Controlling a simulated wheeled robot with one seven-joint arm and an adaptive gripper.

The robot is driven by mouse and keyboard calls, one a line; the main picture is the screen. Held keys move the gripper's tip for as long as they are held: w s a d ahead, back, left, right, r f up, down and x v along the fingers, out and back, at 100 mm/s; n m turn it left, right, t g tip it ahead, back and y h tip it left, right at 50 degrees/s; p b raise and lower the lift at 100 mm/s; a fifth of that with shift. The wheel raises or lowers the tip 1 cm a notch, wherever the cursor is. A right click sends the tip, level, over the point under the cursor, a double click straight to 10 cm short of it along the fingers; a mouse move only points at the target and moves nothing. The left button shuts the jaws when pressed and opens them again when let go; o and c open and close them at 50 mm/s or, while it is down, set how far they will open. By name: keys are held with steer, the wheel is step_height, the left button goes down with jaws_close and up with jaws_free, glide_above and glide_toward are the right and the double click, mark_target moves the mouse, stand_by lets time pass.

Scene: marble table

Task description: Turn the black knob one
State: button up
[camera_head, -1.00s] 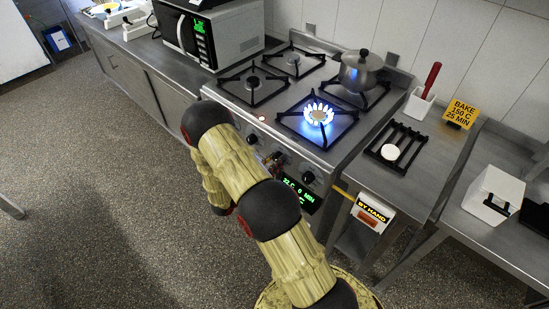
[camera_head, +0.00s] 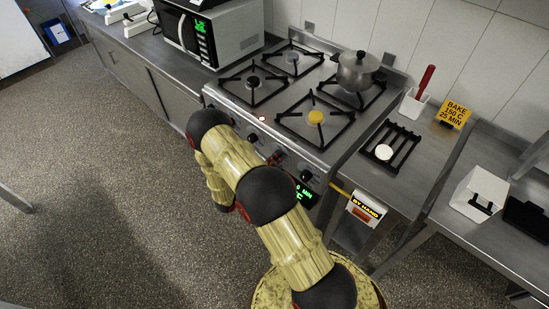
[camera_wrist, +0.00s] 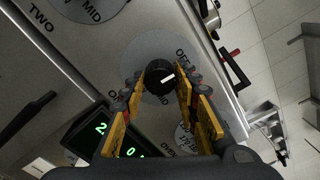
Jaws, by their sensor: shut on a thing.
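The black knob (camera_wrist: 158,74) sits on a round grey dial plate on the stove front in the wrist view. Its white mark points right and slightly up, on the side of the word OFF. The word MID is partly hidden below it. My gripper (camera_wrist: 158,88) has its yellow-sided fingers on both sides of the knob and is shut on it. In the head view my arm covers part of the stove front. The front right burner (camera_head: 316,117) shows no flame.
A pot (camera_head: 357,71) stands on the back right burner. A microwave (camera_head: 213,32) is left of the stove. Beside the held knob are a dial marked TWO (camera_wrist: 92,8) and a green display (camera_wrist: 105,138). A yellow sign (camera_head: 454,113) stands on the right counter.

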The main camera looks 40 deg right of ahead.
steer(key=shift+n, duration=0.4)
steer(key=o, duration=1)
steer(key=shift+o, duration=0.8)
steer(key=shift+a, duration=0.15)
steer(key=a, duration=1.1)
steer(key=shift+s+a, duration=0.35)
steer(key=shift+s, duration=0.05)
